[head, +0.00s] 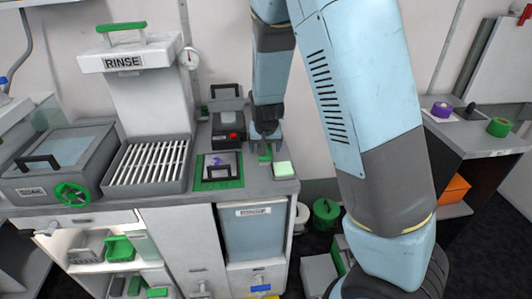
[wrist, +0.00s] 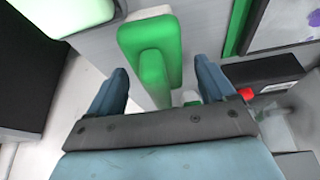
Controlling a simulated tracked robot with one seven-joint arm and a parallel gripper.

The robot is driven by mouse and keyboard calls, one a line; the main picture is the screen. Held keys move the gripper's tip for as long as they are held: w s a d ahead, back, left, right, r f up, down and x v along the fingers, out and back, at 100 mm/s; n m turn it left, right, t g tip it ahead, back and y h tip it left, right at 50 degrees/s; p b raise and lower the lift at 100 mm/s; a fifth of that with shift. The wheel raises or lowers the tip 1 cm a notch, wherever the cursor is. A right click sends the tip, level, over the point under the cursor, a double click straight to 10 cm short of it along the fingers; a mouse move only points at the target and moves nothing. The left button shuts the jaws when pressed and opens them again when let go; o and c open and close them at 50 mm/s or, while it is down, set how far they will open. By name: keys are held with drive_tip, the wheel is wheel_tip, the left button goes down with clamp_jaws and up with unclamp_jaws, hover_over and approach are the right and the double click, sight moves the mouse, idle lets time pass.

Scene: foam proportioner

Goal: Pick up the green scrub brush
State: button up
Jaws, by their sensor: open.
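The green scrub brush (wrist: 150,40) lies in the wrist view just beyond and between my fingertips, with its green grip pointing back toward my gripper and a pale edge along its far side. In the head view the brush (head: 265,156) shows as a small green patch on the counter, partly hidden under my gripper (head: 265,135). My gripper (wrist: 160,70) is open, one finger on each side of the brush's line. I see no clear contact between the fingers and the brush.
A pale green sponge-like block (head: 284,169) sits close by, near the counter's front edge. A green-framed tray (head: 219,171) lies to the left. A dark box with a red button (head: 229,128) stands behind it. A slatted rinse basin (head: 148,163) is farther left.

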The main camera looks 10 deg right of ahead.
drive_tip(key=shift+c, duration=0.2)
drive_tip(key=c, duration=1.1)
drive_tip(key=shift+r, duration=0.1)
drive_tip(key=shift+a+r, duration=0.15)
drive_tip(key=shift+r, duration=0.4)
drive_tip(key=a, duration=0.8)
drive_tip(key=shift+r, duration=0.1)
wheel_tip(320, 180, up, 14)
drive_tip(key=shift+d+f, duration=0.15)
drive_tip(key=shift+f, duration=0.05)
